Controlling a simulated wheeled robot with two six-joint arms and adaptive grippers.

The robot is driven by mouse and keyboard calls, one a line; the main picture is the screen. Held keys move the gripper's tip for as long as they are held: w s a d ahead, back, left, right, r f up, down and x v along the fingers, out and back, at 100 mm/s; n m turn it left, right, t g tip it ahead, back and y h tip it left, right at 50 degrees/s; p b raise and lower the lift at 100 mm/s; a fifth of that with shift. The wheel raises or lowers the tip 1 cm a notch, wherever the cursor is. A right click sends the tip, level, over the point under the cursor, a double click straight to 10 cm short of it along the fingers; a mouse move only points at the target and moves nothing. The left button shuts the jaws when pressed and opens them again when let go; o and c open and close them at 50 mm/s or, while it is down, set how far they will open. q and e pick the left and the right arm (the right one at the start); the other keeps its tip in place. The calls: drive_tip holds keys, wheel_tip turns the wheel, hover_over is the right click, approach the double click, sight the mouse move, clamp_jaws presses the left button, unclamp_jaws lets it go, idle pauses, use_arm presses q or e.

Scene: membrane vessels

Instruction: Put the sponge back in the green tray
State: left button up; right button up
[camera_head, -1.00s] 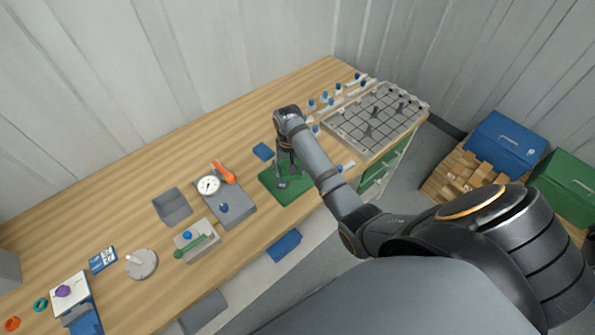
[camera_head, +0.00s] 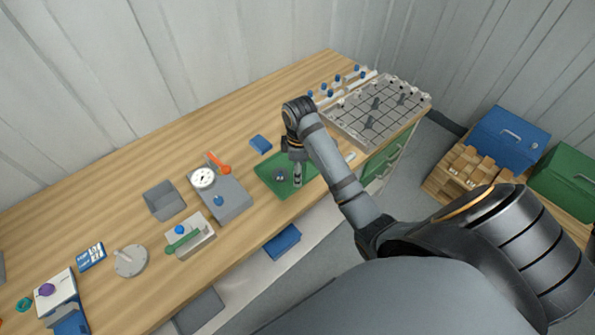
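A small blue block (camera_head: 261,144), which looks like the sponge, lies flat on the wooden bench just behind the green tray, apart from it. The green tray (camera_head: 272,181) lies near the bench's front edge. A small dark round thing (camera_head: 279,175) shows in it. My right gripper (camera_head: 297,180) points down over the right part of the tray, to the right of and in front of the blue block. Its fingers are small and overlap in this view, so their opening is unclear. My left gripper is out of view.
A grey box with a gauge (camera_head: 203,178) and an orange-handled tool (camera_head: 218,164) stand left of the tray. A grid rack (camera_head: 372,118) with small blue-capped pieces is at the right. Bare bench lies behind the blue block.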

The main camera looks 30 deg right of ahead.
drive_tip(key=w+d+f, duration=0.1)
drive_tip(key=w+f, duration=0.1)
drive_tip(key=w+d+f+b, duration=0.1)
drive_tip(key=w+f, duration=0.1)
drive_tip(key=w+d+f, duration=0.2)
drive_tip(key=w, duration=0.1)
drive_tip(key=shift+w+f, duration=0.1)
drive_tip(key=shift+f, duration=0.25)
drive_tip(key=shift+w+d+f, duration=0.15)
drive_tip(key=shift+w+f, duration=0.15)
drive_tip(key=shift+f, duration=0.25)
wheel_tip(320, 180, down, 2)
drive_tip(key=shift+w+f+p, duration=0.1)
drive_tip(key=shift+f+p, duration=0.1)
drive_tip(key=shift+p, duration=0.3)
drive_tip(key=shift+f, duration=0.4)
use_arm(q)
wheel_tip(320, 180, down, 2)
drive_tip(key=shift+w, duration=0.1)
use_arm(e)
drive_tip(key=o, duration=1.2)
drive_tip(key=shift+f, duration=0.15)
